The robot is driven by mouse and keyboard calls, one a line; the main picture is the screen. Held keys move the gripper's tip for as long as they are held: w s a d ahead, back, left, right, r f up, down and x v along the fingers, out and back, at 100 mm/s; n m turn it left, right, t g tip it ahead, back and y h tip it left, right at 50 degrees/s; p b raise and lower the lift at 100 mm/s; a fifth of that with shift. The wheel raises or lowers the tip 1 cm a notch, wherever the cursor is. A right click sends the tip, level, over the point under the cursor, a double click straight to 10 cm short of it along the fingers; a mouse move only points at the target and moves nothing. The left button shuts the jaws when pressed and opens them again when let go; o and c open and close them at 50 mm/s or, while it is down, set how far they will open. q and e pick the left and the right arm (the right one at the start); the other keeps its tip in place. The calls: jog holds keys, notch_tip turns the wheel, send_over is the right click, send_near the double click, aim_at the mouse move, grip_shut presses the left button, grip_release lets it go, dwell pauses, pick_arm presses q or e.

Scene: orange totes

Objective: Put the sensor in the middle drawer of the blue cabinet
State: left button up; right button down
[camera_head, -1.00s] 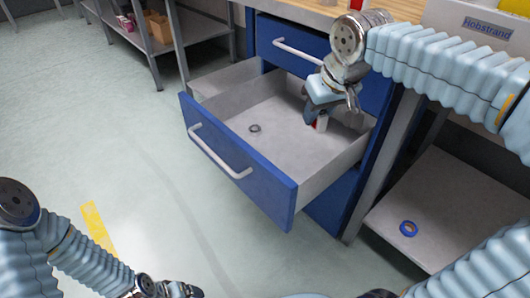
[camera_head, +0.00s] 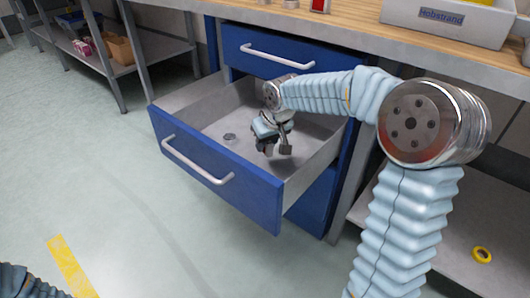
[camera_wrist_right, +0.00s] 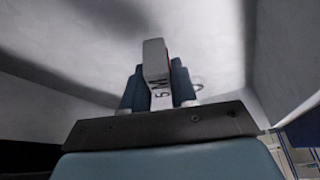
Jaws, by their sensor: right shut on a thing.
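The middle drawer (camera_head: 215,185) of the blue cabinet (camera_head: 335,190) is pulled out, with grey inner walls and floor. My right gripper (camera_head: 272,148) is inside the drawer space, toward its right and back, pointing down. It is shut on the sensor, a small grey-white block (camera_wrist_right: 155,60) with a red edge and dark print, seen between the fingers in the right wrist view. In the head view the sensor is small and mostly hidden by the gripper. I cannot tell whether it touches the drawer floor. My left gripper is out of view.
A small metal ring (camera_head: 230,138) lies on the drawer floor, left of the gripper. The top drawer (camera_head: 265,50) is shut. A wooden worktop (camera_head: 350,20) with a grey bin (camera_head: 450,22) is above. A yellow ring (camera_head: 482,254) lies on the lower right shelf.

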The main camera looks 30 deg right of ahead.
aim_at(265, 150)
jog(key=shift+w+f, duration=0.2)
jog(key=shift+f, duration=0.05)
jog(key=shift+s+b+x, duration=0.2)
jog(key=shift+x, duration=0.7)
jog(key=shift+s+b+x, duration=0.15)
jog(key=shift+x, duration=0.75)
jog(key=shift+d+f, duration=0.1)
jog(key=shift+f, duration=0.1)
jog(key=shift+f, duration=0.1)
jog(key=c, duration=0.9)
grip_release()
jog(key=shift+r, duration=0.3)
jog(key=p+v, duration=0.2)
jog(key=v, duration=0.9)
jog(key=shift+s+r, duration=0.25)
jog(key=shift+r, duration=0.05)
